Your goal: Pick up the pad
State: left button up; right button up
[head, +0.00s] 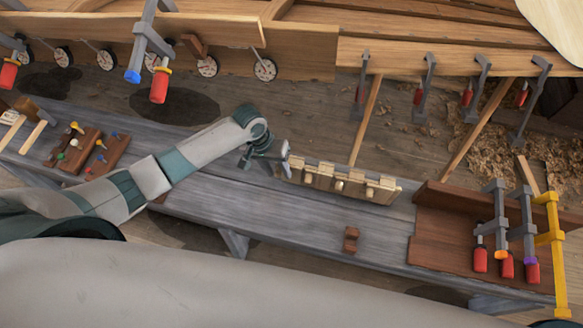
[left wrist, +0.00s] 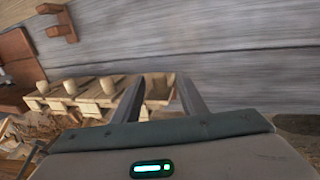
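A small reddish-brown wooden block with a raised part, which looks like the pad (head: 351,240), lies on the grey bench, in front of the light wooden rack (head: 325,181). It also shows at the top left of the left wrist view (left wrist: 57,21). My left gripper (head: 284,160) is at the rack's left end, apart from the pad. In the left wrist view its two fingers (left wrist: 160,97) are spread, with the rack's end compartment beyond them. Nothing shows held between them. I cannot tell whether the fingers touch the rack. My right gripper is not in view.
A brown tray (head: 435,250) with several clamps (head: 501,235) stands at the right. Holders with colored-handled tools (head: 88,150) are at the left. The hull planks (head: 300,50) carry more clamps behind.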

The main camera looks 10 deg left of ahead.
pick_arm(q)
jog(key=shift+d+f, duration=0.15)
jog(key=shift+f, duration=0.55)
grip_shut()
jog(key=shift+r, duration=0.1)
